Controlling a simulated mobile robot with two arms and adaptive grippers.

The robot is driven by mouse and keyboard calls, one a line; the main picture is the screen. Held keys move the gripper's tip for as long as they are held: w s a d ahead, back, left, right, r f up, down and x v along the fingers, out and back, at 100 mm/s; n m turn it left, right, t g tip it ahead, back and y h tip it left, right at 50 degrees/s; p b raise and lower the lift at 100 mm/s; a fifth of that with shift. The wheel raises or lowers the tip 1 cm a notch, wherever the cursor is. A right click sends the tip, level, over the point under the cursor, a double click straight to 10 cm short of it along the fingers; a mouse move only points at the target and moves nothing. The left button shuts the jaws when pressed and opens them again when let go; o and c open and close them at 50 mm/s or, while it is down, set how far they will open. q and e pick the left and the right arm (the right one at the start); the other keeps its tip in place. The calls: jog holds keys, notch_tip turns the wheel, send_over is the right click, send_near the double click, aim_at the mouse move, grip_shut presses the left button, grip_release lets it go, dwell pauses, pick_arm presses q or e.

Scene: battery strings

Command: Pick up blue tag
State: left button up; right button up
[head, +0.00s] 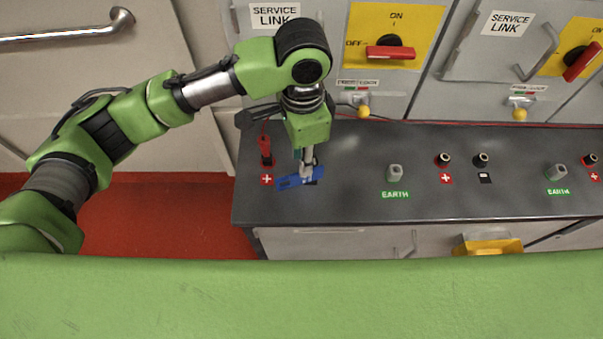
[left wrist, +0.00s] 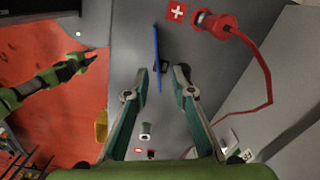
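The blue tag (head: 291,182) is at the left end of the dark bench top, beside the red plus label. In the left wrist view the blue tag (left wrist: 156,45) shows nearly edge-on as a thin strip. My left gripper (head: 307,168) points down over the tag. In the left wrist view the left gripper (left wrist: 161,72) is open, with one finger on each side of the tag's near end and a gap at both fingers. A small dark piece lies behind the tag there. My right gripper (left wrist: 88,60) shows small and dark at the left; its fingers are unclear.
A red connector (head: 265,148) with a red cable stands just left of the tag. An earth terminal (head: 394,172) is to its right, with more terminals beyond. Cabinets with red switch handles (head: 390,53) stand behind. A yellow bracket (head: 488,246) is at the bench front.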

aim_at(300, 184)
pick_arm(q)
jog(key=shift+f, duration=0.65)
jog(key=f, duration=0.1)
jog(key=f+p, duration=0.1)
jog(key=f, duration=0.2)
jog(key=shift+s+a+f, duration=0.15)
jog(key=shift+s+a, duration=0.15)
jog(key=shift+f+p, duration=0.3)
jog(key=shift+f, duration=0.15)
grip_shut()
